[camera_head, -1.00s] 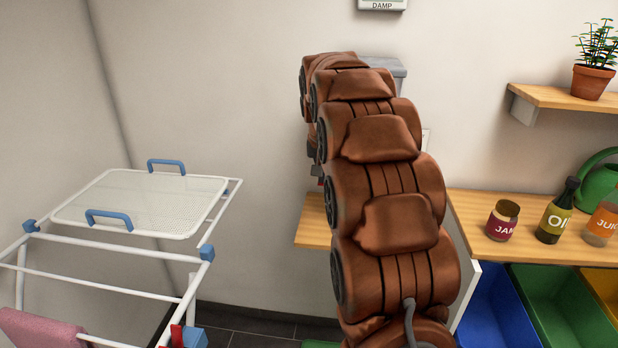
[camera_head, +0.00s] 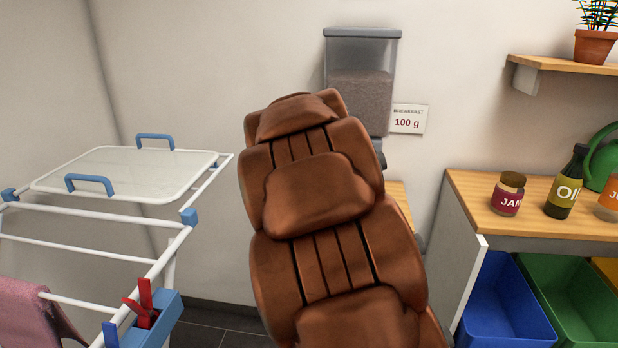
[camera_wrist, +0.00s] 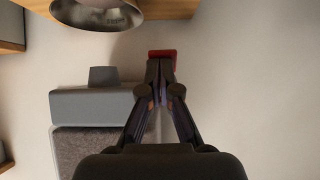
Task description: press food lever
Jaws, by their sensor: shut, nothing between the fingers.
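The food dispenser (camera_head: 361,85) is a clear bin of brown kibble with a grey lid on the back wall. In the wrist view its grey body (camera_wrist: 95,105) and kibble show at the left. The red lever (camera_wrist: 163,54) shows just beyond the fingertips of my gripper (camera_wrist: 160,72). My gripper is shut and empty; the tips overlap the lever's edge in the picture, and I cannot tell whether they touch. A metal bowl (camera_wrist: 98,13) is at the top left of the wrist view. My arm hides the gripper, lever and bowl in the head view.
A "BREAKFAST 100 g" card (camera_head: 408,119) is beside the dispenser. A drying rack (camera_head: 95,215) with a white tray (camera_head: 125,172) stands left. A wooden counter (camera_head: 470,200) with a jam jar (camera_head: 508,194) and an oil bottle (camera_head: 567,182) stands right, above coloured bins (camera_head: 503,310).

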